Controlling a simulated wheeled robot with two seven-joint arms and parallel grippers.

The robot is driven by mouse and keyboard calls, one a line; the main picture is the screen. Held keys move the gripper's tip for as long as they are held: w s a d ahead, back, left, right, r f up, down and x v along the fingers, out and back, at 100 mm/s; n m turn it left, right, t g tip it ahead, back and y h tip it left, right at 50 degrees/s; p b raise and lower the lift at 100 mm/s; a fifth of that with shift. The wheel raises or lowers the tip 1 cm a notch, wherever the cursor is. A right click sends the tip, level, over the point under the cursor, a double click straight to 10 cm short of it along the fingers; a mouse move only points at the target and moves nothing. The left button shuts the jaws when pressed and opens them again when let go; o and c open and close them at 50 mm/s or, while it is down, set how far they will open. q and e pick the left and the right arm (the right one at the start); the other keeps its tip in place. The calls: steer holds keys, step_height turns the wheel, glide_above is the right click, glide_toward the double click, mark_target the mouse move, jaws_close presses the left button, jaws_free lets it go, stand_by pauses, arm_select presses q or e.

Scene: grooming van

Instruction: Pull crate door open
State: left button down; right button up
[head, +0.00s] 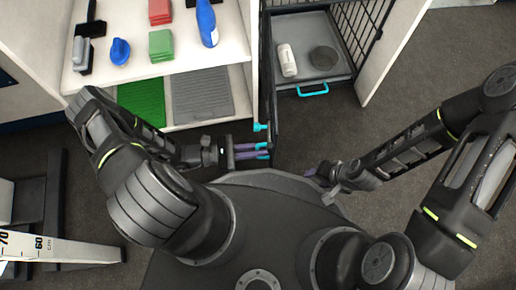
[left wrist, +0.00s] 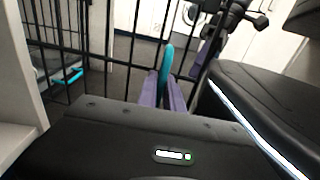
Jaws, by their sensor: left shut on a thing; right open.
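The crate door (head: 272,110) is a black barred panel. In the head view it shows nearly edge-on, standing out from the crate's left side toward me, and the crate front looks open. My left gripper (head: 258,151) is shut on the door's cyan handle, near the door's end closest to me. In the left wrist view the handle (left wrist: 167,60) stands between the purple fingers (left wrist: 165,95), with the door's black bars (left wrist: 122,60) just beyond. My right gripper (head: 318,177) is open and empty, right of the door and low in front of my base.
Inside the crate are a grey tray (head: 340,72) with a cyan handle (head: 313,90), a white bottle (head: 287,60) and a dark bowl (head: 324,58). Shelves (head: 150,72) with brushes and a blue bottle (head: 207,22) stand left of the door. Floor is free at right.

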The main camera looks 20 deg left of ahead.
arm_select(q)
steer(key=shift+s, duration=0.15)
steer(key=c, duration=1.8)
jaws_free()
steer(key=shift+a, duration=0.1)
steer(key=p+v, duration=0.1)
steer(key=v, duration=0.6)
steer(key=shift+s+a, duration=0.15)
steer(key=shift+a, duration=0.1)
